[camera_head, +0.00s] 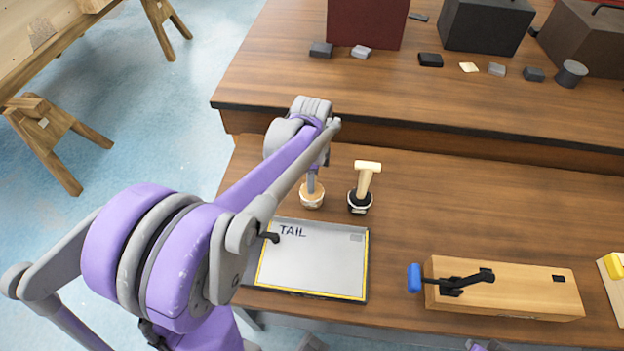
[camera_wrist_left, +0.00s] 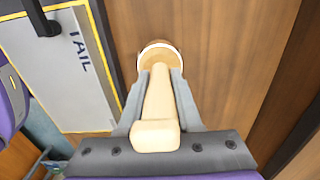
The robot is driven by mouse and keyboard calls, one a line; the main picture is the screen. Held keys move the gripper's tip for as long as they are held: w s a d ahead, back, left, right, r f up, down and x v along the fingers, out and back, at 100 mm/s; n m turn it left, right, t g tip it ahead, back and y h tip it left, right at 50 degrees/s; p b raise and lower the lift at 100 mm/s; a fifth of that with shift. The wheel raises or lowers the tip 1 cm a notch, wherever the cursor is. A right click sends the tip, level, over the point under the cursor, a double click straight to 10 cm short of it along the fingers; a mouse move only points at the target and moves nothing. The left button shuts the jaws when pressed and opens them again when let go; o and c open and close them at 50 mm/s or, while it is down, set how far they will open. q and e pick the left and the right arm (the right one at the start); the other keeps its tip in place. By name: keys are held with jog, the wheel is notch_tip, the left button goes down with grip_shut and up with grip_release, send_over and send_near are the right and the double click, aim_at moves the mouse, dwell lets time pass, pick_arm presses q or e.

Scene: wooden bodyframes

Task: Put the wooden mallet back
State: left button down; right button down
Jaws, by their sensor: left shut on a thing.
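The wooden mallet (camera_head: 312,199) has a round, light wooden head and stands head down on the table, just behind the white TAIL tray. My left gripper (camera_head: 312,180) comes down over it from above. In the left wrist view, my left gripper (camera_wrist_left: 161,80) is shut on the pale handle of the wooden mallet (camera_wrist_left: 157,112), with the round head beyond the fingertips. Whether the head touches the table is hard to tell.
A black-headed mallet (camera_head: 363,187) stands close to the right. The TAIL tray (camera_head: 310,264) has a dark handle. A wooden block with a blue-handled clamp (camera_head: 505,289) lies further right. A raised shelf (camera_head: 390,100) behind holds boxes and small blocks. Bare table lies right of the mallets.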

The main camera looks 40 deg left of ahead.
pick_arm(q)
jog(key=shift+f, duration=0.15)
jog(key=c, duration=0.6)
grip_release()
jog(key=shift+r, duration=0.3)
notch_tip(320, 180, up, 12)
jog(key=shift+f+p, duration=0.1)
jog(key=shift+p, duration=0.45)
